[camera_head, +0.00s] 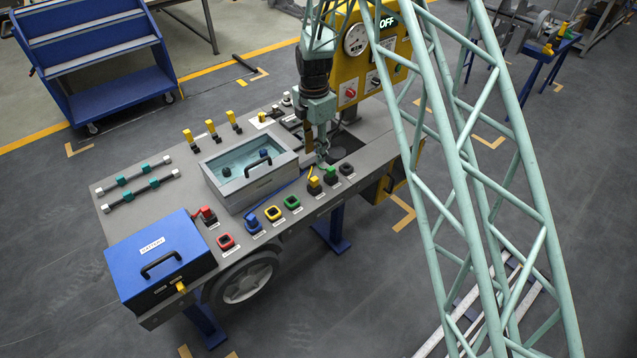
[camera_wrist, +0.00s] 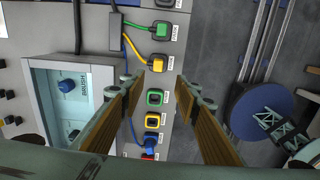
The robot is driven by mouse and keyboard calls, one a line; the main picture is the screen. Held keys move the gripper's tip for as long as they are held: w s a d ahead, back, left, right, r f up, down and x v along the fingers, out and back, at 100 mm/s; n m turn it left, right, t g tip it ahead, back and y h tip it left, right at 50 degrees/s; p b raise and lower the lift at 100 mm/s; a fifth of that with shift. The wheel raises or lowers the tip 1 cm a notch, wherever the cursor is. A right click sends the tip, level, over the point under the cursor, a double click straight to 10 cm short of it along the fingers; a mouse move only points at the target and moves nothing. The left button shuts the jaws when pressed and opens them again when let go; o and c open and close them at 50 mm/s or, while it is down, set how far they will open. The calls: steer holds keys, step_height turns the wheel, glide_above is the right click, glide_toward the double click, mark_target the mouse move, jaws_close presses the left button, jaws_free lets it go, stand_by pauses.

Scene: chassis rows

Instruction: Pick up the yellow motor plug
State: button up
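A yellow plug (camera_head: 314,184) stands in the row of sockets along the near edge of the grey chassis (camera_head: 150,215). It also shows in the wrist view (camera_wrist: 158,64), with a yellow cable running to the upper left. My gripper (camera_head: 316,159) hangs above the chassis near this plug. In the wrist view its two fingers (camera_wrist: 159,82) are spread wide with nothing between them. The yellow plug lies just beyond the fingertips, roughly midway across the gap. Whether a finger touches anything on the chassis cannot be told.
A green plug (camera_wrist: 161,29) is on one side of the yellow plug. An empty green socket (camera_wrist: 155,97), a yellow socket (camera_wrist: 152,121) and a blue plug (camera_wrist: 150,140) are on the other. A glass-topped box (camera_head: 270,187) and a blue battery box (camera_head: 165,285) stand on the chassis.

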mark_target(314, 179)
steer(key=shift+w+f, duration=0.2)
steer(key=shift+f, duration=0.55)
steer(key=shift+f, duration=0.1)
steer(key=shift+f+b, duration=0.3)
steer(key=shift+f, duration=3.9)
steer(key=shift+w+a+f+b, duration=0.1)
steer(key=shift+f+b, duration=0.05)
steer(key=shift+f, duration=1.15)
steer(key=shift+a+f+b, duration=0.1)
steer(key=shift+f+b, duration=0.05)
steer(key=shift+f, duration=1.15)
steer(key=shift+d, duration=0.1)
steer(key=c, duration=1)
